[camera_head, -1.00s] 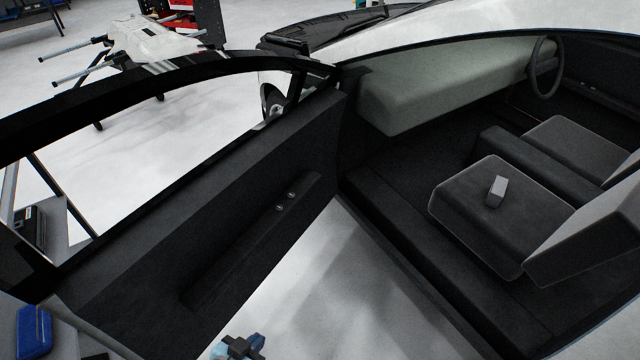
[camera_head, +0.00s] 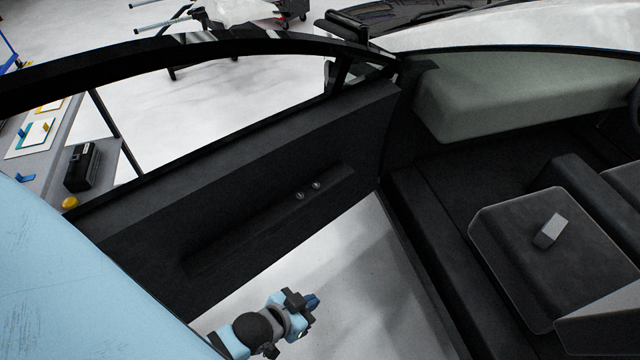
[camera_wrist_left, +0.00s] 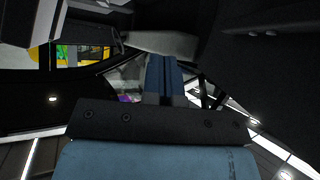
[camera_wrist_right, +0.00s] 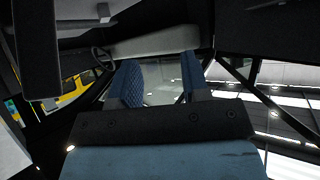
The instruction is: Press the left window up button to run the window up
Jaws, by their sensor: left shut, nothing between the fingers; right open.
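In the head view, two small round silver buttons sit on the dark armrest (camera_head: 270,220) of the open car door: a nearer left one (camera_head: 299,195) and a farther right one (camera_head: 316,185). I cannot read which is window up. My left gripper (camera_head: 312,301) is below and apart from the armrest, over the pale floor gap between door and seat. In the left wrist view its blue fingers (camera_wrist_left: 164,78) are together and empty, and the two buttons (camera_wrist_left: 262,33) show small at upper right. My right gripper (camera_wrist_right: 160,85) shows only in its wrist view, open and empty.
The door panel (camera_head: 130,235) and its window frame (camera_head: 150,70) span the left. The car seat (camera_head: 535,250) with a small grey block (camera_head: 550,230) and the sill (camera_head: 420,240) lie right. My light-blue body part covers the lower left.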

